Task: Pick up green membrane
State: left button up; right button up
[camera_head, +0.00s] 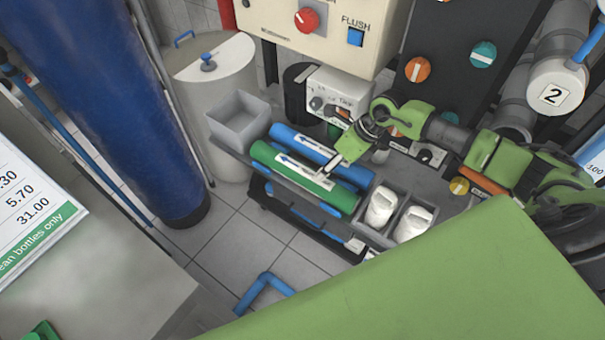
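The green membrane (342,199) is a long green cylinder with a white arrow label. It lies on a grey rack shelf, in front of a blue cylinder (347,172) of similar size. My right arm comes in from the right, and its gripper (324,172) points down at the green membrane, over the right part of its label. The fingertips are at or just above the membrane. They are too small to tell whether they touch it or are open or shut. My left gripper is not in view.
A grey open bin (240,126) stands left of the membrane. White bottles (381,206) sit in grey holders to the right. A control panel with a FLUSH button (355,37) is behind. A large blue tank (115,100) is at left. Tiled floor (225,245) is partly clear.

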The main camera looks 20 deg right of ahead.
aim_at(302, 175)
jog(key=shift+p+x, duration=0.35)
jog(key=shift+x, duration=0.6)
jog(key=shift+p+x, duration=0.65)
jog(key=shift+x, duration=1.7)
jog(key=shift+w+r, duration=0.1)
jog(key=shift+r, duration=0.05)
jog(key=c, duration=1)
